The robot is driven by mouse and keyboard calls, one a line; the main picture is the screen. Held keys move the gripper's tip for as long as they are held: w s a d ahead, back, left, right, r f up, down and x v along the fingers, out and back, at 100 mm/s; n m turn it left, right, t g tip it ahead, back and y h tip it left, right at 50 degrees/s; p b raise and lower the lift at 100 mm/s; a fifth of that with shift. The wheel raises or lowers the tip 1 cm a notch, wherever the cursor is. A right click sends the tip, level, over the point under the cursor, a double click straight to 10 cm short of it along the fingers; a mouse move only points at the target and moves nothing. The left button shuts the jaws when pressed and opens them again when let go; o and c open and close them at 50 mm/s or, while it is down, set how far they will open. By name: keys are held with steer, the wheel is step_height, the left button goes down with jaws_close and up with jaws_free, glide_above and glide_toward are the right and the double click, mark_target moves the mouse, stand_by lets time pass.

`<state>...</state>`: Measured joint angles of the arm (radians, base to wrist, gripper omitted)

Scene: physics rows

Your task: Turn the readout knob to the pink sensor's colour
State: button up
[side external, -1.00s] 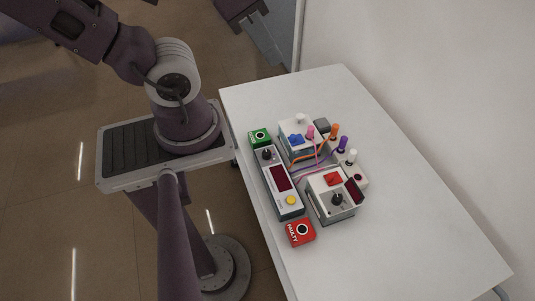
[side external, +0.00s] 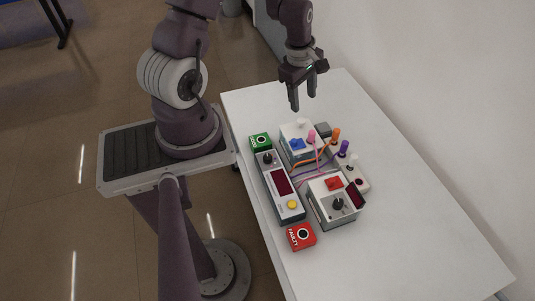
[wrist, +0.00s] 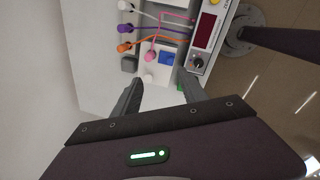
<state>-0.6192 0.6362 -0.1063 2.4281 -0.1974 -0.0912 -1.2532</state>
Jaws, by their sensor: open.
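The readout box (side external: 291,207) is a long grey-white unit with a dark red display (side external: 280,181), a yellow button (side external: 292,204) and a black readout knob (side external: 267,158) at its far end. The knob also shows in the wrist view (wrist: 197,62). The pink sensor (side external: 311,135) stands at the blue-switched box (side external: 297,145), with a pink cable; it also shows in the wrist view (wrist: 151,56). My gripper (side external: 303,105) is open and empty, pointing down above the far part of the table, beyond the boxes. Colour marks around the knob are too small to read.
A green block (side external: 260,142) and a red block marked FAULTY (side external: 301,236) flank the readout. A box with a red switch (side external: 334,183) and black knob stands at right. Orange (side external: 335,134), purple (side external: 343,147) and white plugs with cables stand behind. The table's right side (side external: 420,215) is clear.

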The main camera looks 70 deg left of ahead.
steer(key=s+a+f+n+g, duration=0.1)
steer(key=s+f+n, duration=0.25)
steer(key=f, duration=0.25)
steer(key=s+a+f+n, duration=0.2)
steer(key=f+n, duration=0.2)
steer(key=f, duration=0.2)
steer(key=n+g, duration=0.1)
steer(key=n, duration=0.3)
glide_above(268, 156)
steer(key=shift+m+h, duration=0.25)
steer(key=shift+h, duration=0.05)
step_height(268, 156, down, 6)
steer(key=shift+s+r, duration=0.15)
step_height(268, 156, down, 7)
steer(key=shift+r, duration=0.15)
jaws_close()
